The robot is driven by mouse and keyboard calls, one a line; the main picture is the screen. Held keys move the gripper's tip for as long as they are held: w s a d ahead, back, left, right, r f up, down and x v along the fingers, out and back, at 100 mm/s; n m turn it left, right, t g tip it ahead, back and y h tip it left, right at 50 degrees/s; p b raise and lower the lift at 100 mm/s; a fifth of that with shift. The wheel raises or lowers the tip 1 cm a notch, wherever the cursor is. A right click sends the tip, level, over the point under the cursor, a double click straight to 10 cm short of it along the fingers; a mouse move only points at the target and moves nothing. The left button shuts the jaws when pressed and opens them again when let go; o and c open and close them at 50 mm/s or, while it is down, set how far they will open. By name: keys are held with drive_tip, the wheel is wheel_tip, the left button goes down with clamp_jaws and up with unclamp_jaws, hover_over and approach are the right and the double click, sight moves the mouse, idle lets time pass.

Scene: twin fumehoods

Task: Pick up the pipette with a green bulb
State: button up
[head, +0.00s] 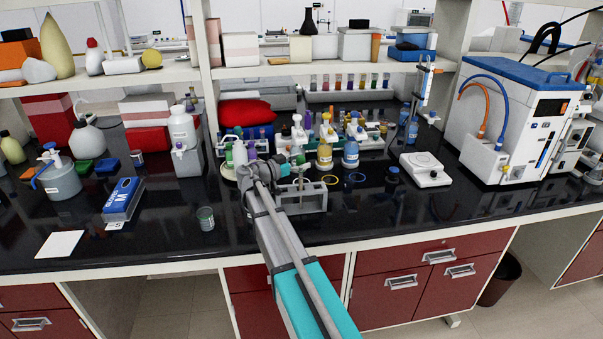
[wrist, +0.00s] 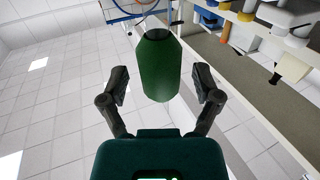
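In the wrist view a dark green bulb (wrist: 158,70) with a black end stands large between the two fingers of my gripper (wrist: 163,82). The gripper is open. One dark finger is on each side of the bulb, with a visible gap on both sides. A pipette stem cannot be made out clearly in that view. In the head view my arm reaches across the bench toward the crowded middle. The bulb cannot be picked out there, and the fingers are too small or hidden to read.
A grey rack (head: 302,197) stands right of my arm's end. Yellow (head: 324,155) and blue (head: 350,154) bottles stand behind it. A small beaker (head: 205,218) stands left of my arm, and a white balance (head: 425,170) is at right. The bench (head: 150,245) front is mostly clear.

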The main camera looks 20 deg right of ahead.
drive_tip(key=c, duration=0.8)
drive_tip(key=shift+r, duration=0.2)
wheel_tip(320, 180, up, 18)
drive_tip(key=p, duration=1.8)
drive_tip(key=shift+f, duration=0.15)
drive_tip(key=shift+o, duration=0.7)
drive_tip(key=shift+c, duration=0.7)
